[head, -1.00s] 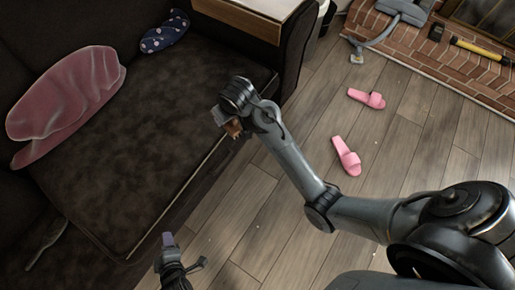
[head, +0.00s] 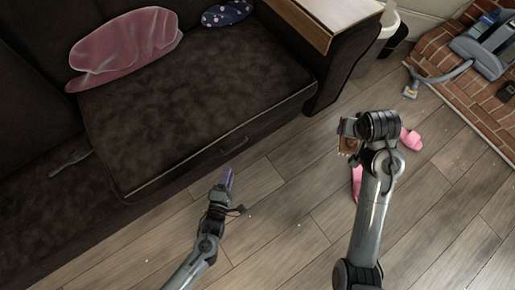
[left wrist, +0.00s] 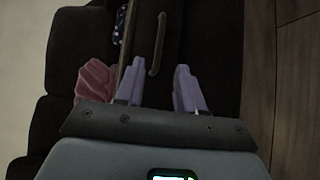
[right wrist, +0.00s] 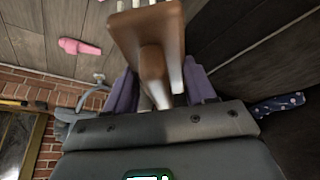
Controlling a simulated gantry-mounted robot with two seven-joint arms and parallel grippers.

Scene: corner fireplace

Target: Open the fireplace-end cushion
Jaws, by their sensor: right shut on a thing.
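The dark seat cushion (head: 200,100) is the sofa's seat at the fireplace end and lies flat and closed. A slim handle (head: 235,146) is on its front face. It also shows in the left wrist view (left wrist: 157,45), ahead of the fingers. My left gripper (head: 229,177) is open and empty, just in front of the sofa and short of the handle; its fingers are apart in the left wrist view (left wrist: 157,88). My right gripper (right wrist: 160,90) is shut on a brown wooden thing with pale prongs or bristles (right wrist: 146,32), over the floor right of the sofa.
A pink pillow (head: 125,45) and a blue dotted pillow (head: 227,13) rest at the cushion's back. A wood-topped armrest (head: 325,18) bounds its right end. A vacuum head (head: 411,90) lies near the brick hearth (head: 440,45).

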